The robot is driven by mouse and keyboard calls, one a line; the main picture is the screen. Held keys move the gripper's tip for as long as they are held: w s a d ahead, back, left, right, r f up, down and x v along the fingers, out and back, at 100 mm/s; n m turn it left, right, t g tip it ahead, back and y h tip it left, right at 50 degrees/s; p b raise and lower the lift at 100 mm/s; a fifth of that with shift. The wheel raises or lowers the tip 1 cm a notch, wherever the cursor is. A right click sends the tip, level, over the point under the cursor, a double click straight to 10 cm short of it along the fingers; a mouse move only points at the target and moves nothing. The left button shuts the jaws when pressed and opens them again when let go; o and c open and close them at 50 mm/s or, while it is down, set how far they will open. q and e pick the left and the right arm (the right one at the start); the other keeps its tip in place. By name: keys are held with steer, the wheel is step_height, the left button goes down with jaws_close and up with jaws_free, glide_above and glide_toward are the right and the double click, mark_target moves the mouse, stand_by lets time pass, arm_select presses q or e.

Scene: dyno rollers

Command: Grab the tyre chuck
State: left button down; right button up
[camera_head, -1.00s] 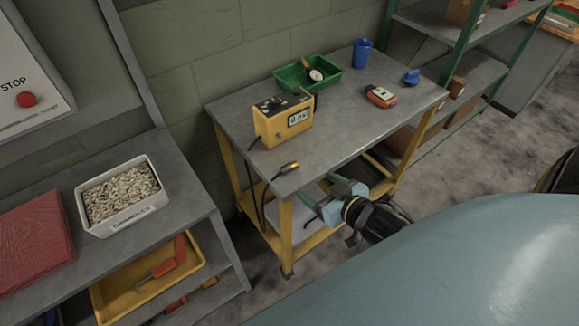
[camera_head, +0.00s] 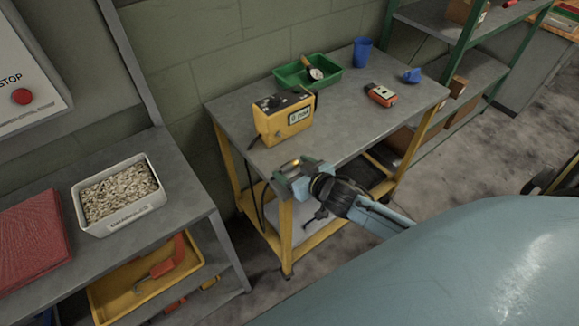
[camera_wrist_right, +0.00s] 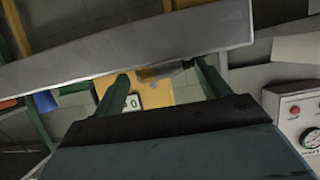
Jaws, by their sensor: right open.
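The tyre chuck (camera_head: 292,163), a small part with a brass tip, lies at the near left part of the yellow-legged workbench top (camera_head: 345,125). My right gripper (camera_head: 294,170) is open at the bench's front edge, over or around the chuck, and hides most of it. In the right wrist view, the chuck (camera_wrist_right: 163,71) shows as a dark and brassy piece between the two spread green fingers (camera_wrist_right: 163,80). I cannot tell whether the fingers touch it. The yellow inflator box (camera_head: 284,116) with a display stands just behind. My left gripper is not in view.
On the bench are a green tray (camera_head: 300,75) with a gauge, a blue cup (camera_head: 362,53), a red handheld device (camera_head: 380,95) and a small blue item (camera_head: 411,75). A left shelf holds a white bin (camera_head: 137,215) of pale pieces.

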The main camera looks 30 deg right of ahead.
steer(key=shift+c, duration=0.2)
steer(key=c, duration=1)
